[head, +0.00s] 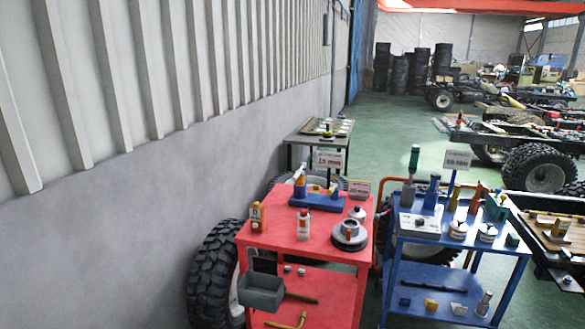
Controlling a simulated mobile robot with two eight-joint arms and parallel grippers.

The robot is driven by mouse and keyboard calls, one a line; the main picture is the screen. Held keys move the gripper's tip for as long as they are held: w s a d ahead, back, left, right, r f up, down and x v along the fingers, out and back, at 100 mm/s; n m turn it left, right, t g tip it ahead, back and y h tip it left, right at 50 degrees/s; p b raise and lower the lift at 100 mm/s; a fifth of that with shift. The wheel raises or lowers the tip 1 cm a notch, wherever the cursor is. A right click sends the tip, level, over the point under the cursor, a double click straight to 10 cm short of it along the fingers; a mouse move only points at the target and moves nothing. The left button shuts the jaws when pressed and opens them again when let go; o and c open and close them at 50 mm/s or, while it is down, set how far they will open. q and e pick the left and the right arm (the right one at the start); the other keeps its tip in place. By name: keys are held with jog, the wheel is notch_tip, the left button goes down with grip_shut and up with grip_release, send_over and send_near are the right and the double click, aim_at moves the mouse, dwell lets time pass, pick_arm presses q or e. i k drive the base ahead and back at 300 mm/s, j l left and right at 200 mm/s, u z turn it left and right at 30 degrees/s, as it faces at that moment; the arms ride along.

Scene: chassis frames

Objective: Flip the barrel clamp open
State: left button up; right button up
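No part of either gripper shows in the head view. A blue fixture (318,201) stands at the back of the red cart's top, with upright parts on its base. It may be the barrel clamp, but it is too small to tell, and I cannot tell whether a clamp on it is open or shut. A round grey metal part (349,235) sits at the right front of the same top.
The red cart (270,242) also carries small bottles (304,225). A blue cart (460,255) with bottles and tins stands to its right. A ribbed wall (150,80) and tyre (212,275) bound the left. Green floor (390,140) is clear beyond.

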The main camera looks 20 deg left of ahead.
aim_at(299, 172)
jog(key=i+j, duration=0.3)
jog(key=j, duration=0.15)
jog(key=i+j, duration=0.3)
jog(key=j, duration=0.15)
jog(key=i+j, duration=0.65)
jog(key=j, duration=0.3)
